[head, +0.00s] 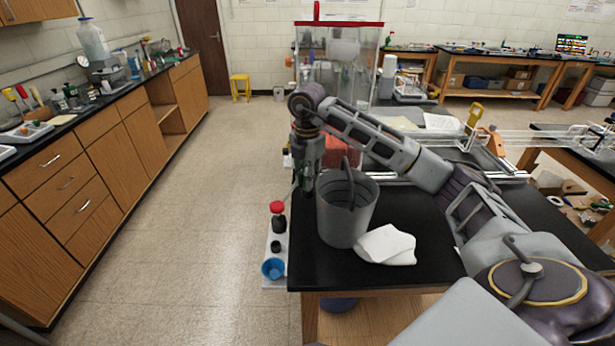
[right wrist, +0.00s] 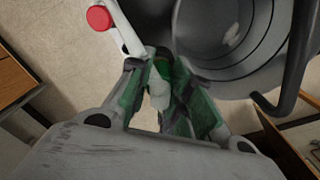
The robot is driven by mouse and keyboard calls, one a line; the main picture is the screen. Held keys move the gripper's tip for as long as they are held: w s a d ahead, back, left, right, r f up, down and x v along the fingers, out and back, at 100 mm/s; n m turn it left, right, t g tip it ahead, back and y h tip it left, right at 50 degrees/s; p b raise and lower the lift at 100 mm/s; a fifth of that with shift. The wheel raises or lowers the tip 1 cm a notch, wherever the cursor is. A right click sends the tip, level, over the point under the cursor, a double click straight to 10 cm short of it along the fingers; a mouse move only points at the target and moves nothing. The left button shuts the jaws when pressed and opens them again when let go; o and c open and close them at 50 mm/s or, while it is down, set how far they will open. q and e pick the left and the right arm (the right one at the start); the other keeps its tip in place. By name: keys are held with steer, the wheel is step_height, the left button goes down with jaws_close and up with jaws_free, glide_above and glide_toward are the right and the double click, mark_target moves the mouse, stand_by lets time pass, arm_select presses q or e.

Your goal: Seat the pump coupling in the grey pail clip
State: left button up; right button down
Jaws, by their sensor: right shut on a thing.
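The grey pail (head: 345,215) stands upright on the black table, with its dark handle raised. It also shows in the right wrist view (right wrist: 222,65), open end towards the camera. My right gripper (head: 305,183) points down just left of the pail's rim. In the right wrist view its green-padded fingers (right wrist: 162,92) are closed around a small pale piece (right wrist: 159,88), apparently the pump coupling, mostly hidden by the fingers. I cannot clearly make out the grey clip; the gripper covers that side of the pail. My left gripper is not in view.
A white rack (head: 268,283) along the table's left edge holds a red-capped bottle (head: 277,212) and a blue cup (head: 273,268). A crumpled white cloth (head: 386,245) lies right of the pail. A clear red-topped enclosure (head: 340,60) stands behind. Open floor lies left.

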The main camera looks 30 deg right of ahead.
steer(key=shift+f, duration=0.15)
steer(key=c, duration=1.3)
jaws_free()
steer(key=shift+r, duration=1.9)
step_height(320, 180, up, 8)
steer(key=p, duration=0.1)
steer(key=shift+r+p, duration=0.25)
steer(key=shift+p, duration=0.05)
steer(key=shift+f, duration=0.1)
